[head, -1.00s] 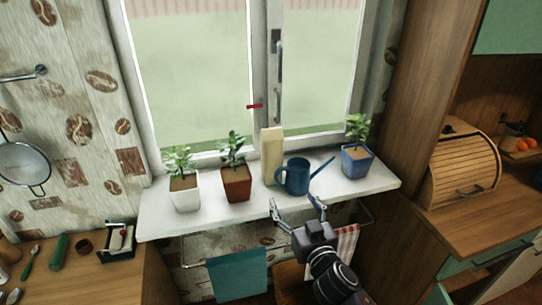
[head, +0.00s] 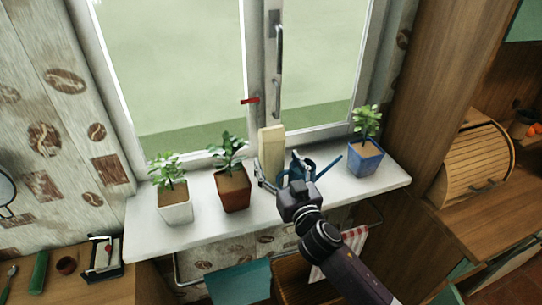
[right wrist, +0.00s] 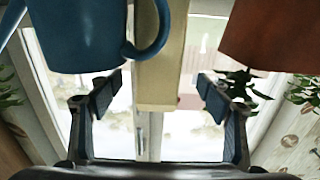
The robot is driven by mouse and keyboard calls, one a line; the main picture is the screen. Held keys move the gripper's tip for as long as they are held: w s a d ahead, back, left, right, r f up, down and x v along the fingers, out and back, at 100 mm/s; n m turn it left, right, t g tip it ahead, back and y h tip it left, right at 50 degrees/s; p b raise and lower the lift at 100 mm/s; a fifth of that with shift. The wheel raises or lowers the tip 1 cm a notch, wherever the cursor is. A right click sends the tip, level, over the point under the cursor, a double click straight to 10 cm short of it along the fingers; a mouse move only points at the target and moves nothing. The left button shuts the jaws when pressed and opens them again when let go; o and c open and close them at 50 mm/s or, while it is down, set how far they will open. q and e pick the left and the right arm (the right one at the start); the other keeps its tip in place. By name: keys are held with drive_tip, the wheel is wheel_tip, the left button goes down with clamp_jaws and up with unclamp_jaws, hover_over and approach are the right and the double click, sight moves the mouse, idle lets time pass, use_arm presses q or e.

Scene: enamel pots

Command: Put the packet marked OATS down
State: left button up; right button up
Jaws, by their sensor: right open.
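A tall cream packet (head: 271,150) stands upright on the white windowsill, by the window's middle post; no marking is readable. My right gripper (head: 283,174) is open in front of it. In the right wrist view, which is upside down, the packet (right wrist: 158,75) shows in the gap between the spread fingertips, with space on both sides. I cannot tell how far the fingers reach along it. My left gripper is not in view.
A blue watering can (right wrist: 75,35) stands close on the packet's right in the head view, partly behind my gripper. A terracotta pot (head: 234,190) is close on its left. A white pot (head: 176,208) and a blue pot (head: 366,158) stand farther out on the sill (head: 208,232).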

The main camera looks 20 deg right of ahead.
sight(275, 156)
drive_tip(key=shift+w+r+p, duration=0.1)
drive_tip(key=shift+w+p, duration=0.25)
drive_tip(key=shift+w, duration=0.35)
drive_tip(key=w+p, duration=0.1)
drive_tip(key=w, duration=0.2)
drive_tip(key=shift+w, duration=0.25)
drive_tip(key=shift+w+f, duration=0.2)
drive_tip(key=shift+w, duration=0.25)
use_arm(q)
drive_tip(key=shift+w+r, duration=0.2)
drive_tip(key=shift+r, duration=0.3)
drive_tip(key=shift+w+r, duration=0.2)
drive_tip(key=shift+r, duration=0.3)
use_arm(e)
drive_tip(key=shift+c, duration=0.4)
drive_tip(key=c, duration=0.8)
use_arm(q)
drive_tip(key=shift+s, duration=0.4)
use_arm(e)
drive_tip(key=c, duration=0.7)
